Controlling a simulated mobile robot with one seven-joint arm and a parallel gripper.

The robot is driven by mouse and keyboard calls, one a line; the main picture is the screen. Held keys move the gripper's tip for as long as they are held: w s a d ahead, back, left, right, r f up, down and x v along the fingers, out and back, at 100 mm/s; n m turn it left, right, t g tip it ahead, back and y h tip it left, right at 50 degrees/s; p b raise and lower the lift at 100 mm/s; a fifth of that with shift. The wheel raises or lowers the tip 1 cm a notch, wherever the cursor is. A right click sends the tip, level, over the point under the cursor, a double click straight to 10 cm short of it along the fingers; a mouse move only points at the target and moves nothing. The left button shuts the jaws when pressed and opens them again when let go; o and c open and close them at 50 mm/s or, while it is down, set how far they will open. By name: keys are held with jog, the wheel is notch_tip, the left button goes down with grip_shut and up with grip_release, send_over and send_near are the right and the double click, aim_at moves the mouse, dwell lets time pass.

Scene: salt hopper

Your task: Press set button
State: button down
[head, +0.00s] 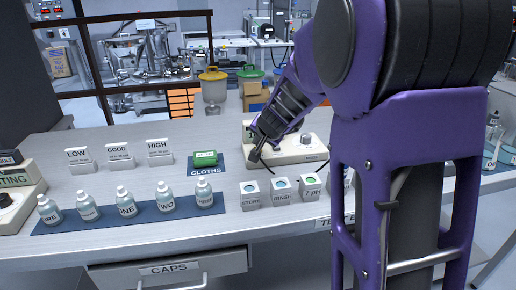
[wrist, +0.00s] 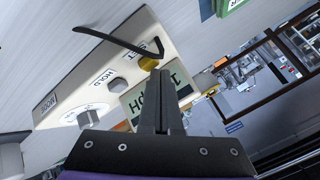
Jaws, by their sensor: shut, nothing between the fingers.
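The pH meter is a cream box (head: 308,150) on the bench in the head view, partly hidden behind my arm. In the wrist view its sloped face (wrist: 75,98) fills the left and middle. A yellow button (wrist: 148,63) sits beside the SET label (wrist: 150,48). A grey button (wrist: 118,85) sits by HOLD, and a dial (wrist: 88,118) is farther down. The display (wrist: 140,105) is partly covered by my fingers. My gripper (wrist: 157,74) is shut and empty, its tips close to the yellow button; I cannot tell if they touch. My gripper (head: 257,152) is at the meter's left side in the head view.
A green pack (head: 205,158) lies on the blue CLOTHS mat (head: 207,169). Labelled cups (head: 281,188) stand in front of the meter. Several bottles (head: 126,203) stand on a blue mat at left.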

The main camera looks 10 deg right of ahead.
jog(key=shift+f, duration=0.45)
dwell(0.3)
jog(key=shift+r, duration=0.1)
jog(key=shift+r+p, duration=0.9)
jog(key=shift+r, duration=0.1)
notch_tip(320, 180, up, 5)
jog(key=p, duration=0.4)
jog(key=shift+p, duration=0.35)
